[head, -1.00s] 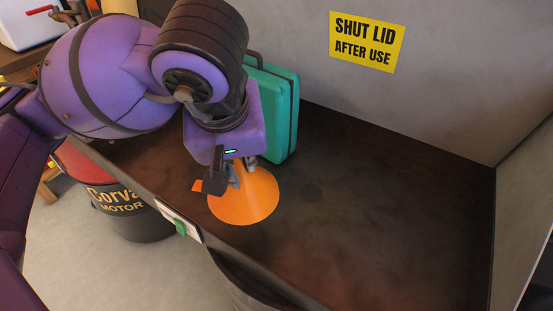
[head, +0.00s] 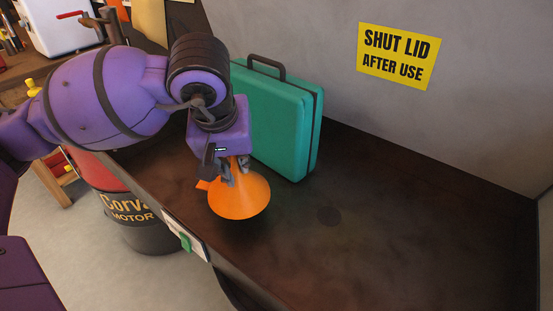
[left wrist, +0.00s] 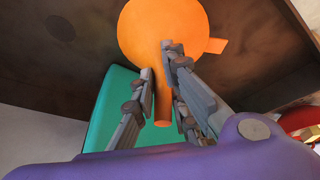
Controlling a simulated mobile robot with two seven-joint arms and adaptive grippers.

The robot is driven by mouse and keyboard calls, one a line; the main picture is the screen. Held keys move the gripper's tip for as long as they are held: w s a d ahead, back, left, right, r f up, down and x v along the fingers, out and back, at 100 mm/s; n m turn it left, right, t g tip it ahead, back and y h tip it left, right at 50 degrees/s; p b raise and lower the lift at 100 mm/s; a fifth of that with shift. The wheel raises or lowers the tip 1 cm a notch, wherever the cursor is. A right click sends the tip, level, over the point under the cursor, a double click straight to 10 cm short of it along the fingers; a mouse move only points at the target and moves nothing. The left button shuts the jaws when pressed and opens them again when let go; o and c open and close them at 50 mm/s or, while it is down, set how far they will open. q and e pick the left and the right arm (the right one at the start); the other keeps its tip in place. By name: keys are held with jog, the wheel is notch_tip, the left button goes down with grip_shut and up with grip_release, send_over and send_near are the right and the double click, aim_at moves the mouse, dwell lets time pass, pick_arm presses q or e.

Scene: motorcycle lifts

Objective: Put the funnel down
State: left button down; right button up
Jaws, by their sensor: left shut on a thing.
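The orange funnel (head: 240,198) hangs from my left gripper (head: 232,170), wide mouth down and spout up, over the dark worktop. A shadow lies under its rim; the gap to the surface looks small, but I cannot tell its height exactly. In the left wrist view, the left gripper's fingers (left wrist: 163,92) are shut around the funnel's narrow spout, and the orange cone (left wrist: 160,30) with its side tab spreads out beyond them. My right gripper is not in view.
A teal case (head: 275,118) stands upright just behind the funnel. The dark worktop (head: 400,225) is clear to the right, with a round dark spot (head: 329,216). A grey wall with a yellow sign (head: 397,56) bounds it. A drum (head: 140,222) stands below the left edge.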

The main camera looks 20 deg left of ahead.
aim_at(235, 176)
pick_arm(q)
jog(key=shift+w+a+f, duration=0.35)
jog(key=shift+f, duration=0.25)
jog(key=shift+w+a+f, duration=0.3)
jog(key=shift+w+f, duration=0.05)
jog(key=shift+f, duration=0.2)
jog(key=shift+s+x, duration=0.2)
jog(key=shift+x, duration=0.7)
jog(key=shift+s+x, duration=0.2)
jog(key=shift+x, duration=0.7)
jog(key=shift+f, duration=0.15)
jog(key=shift+f, duration=0.15)
jog(key=c, duration=1.7)
grip_release()
jog(key=shift+a, duration=0.1)
jog(key=shift+c, duration=0.2)
jog(key=shift+r, duration=0.4)
jog(key=v, duration=1.1)
jog(key=shift+s+r, duration=0.2)
jog(key=shift+s, duration=0.05)
